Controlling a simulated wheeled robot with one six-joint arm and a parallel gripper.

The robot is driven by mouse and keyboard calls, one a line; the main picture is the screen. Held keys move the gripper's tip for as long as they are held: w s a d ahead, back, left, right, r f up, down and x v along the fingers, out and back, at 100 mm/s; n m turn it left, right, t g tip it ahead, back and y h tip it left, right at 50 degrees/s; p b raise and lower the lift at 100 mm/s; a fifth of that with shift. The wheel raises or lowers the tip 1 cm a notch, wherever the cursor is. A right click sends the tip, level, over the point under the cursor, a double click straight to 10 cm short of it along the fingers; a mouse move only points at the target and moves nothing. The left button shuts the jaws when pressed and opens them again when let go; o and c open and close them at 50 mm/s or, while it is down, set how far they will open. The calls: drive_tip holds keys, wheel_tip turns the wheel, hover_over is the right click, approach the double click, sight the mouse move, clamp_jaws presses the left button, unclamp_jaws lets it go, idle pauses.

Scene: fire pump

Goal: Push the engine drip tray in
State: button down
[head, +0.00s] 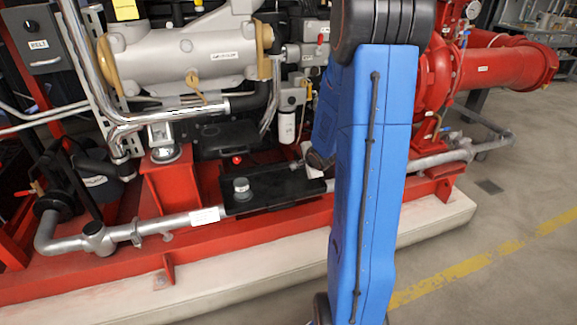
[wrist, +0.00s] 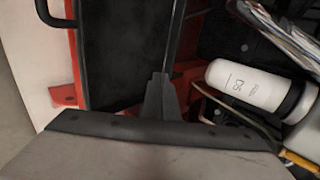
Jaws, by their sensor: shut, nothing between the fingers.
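The engine drip tray (head: 280,188) is a flat black tray low under the engine, at the front edge of the red base frame in the head view. In the wrist view its dark surface (wrist: 122,45) fills the upper left, with a black handle (wrist: 47,14) at its left edge. My gripper (wrist: 166,80) is shut and empty, and its narrow fingers appear over or beside the tray's right side. I cannot tell whether they touch it. In the head view my blue arm hides most of the gripper and what lies behind it.
A white filter canister (wrist: 245,85) and pipes lie close to the right of my gripper; the canister also shows in the head view (head: 286,126). A grey pipe (head: 180,221) runs along the red base. Open floor (head: 500,230) lies at the right.

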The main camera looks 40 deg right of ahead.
approach(291, 171)
drive_tip(key=x, duration=0.3)
drive_tip(key=shift+w+d, duration=0.2)
drive_tip(key=shift+w, duration=0.25)
drive_tip(key=shift+w+d, duration=0.2)
drive_tip(key=shift+w, duration=0.4)
drive_tip(key=shift+w+d, duration=0.15)
drive_tip(key=shift+w, duration=0.4)
drive_tip(key=shift+w+d, duration=0.25)
drive_tip(key=shift+w, duration=0.6)
drive_tip(key=shift+w+d, duration=0.2)
drive_tip(key=shift+w, duration=0.55)
drive_tip(key=shift+w+d, duration=0.25)
drive_tip(key=shift+w, duration=0.5)
drive_tip(key=shift+w+d, duration=0.2)
drive_tip(key=shift+w, duration=0.55)
drive_tip(key=shift+s, duration=0.1)
